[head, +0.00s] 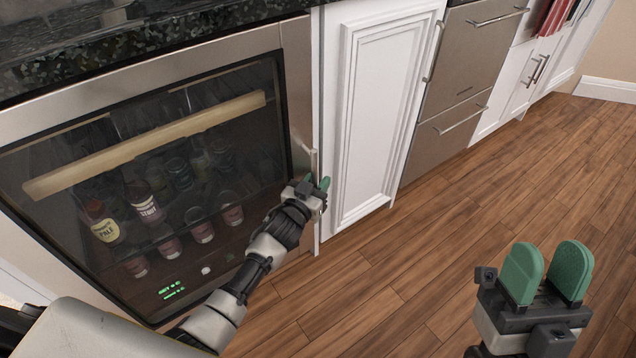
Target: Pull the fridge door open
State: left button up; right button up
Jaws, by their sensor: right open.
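The fridge (298,100) stands at the left under the dark counter. Its door has a steel frame around dark glass (120,150), with bottles and cups showing behind it. The door looks shut, its right edge beside a white cabinet. A slim vertical metal handle (313,160) is on the right side of the frame. My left gripper (317,182) is at the handle's lower part, with its green fingertips around or beside it; whether they grip it cannot be told. My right gripper (546,258) is open and empty above the floor at the lower right.
A white cabinet door (380,110) stands right of the fridge, then steel drawers (465,70) with bar handles and more white cabinets. A speckled black countertop (150,35) runs above the fridge. The wooden floor (430,240) in front of the cabinets is clear.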

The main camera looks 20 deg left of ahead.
pick_arm(q)
grip_shut()
dwell(0.3)
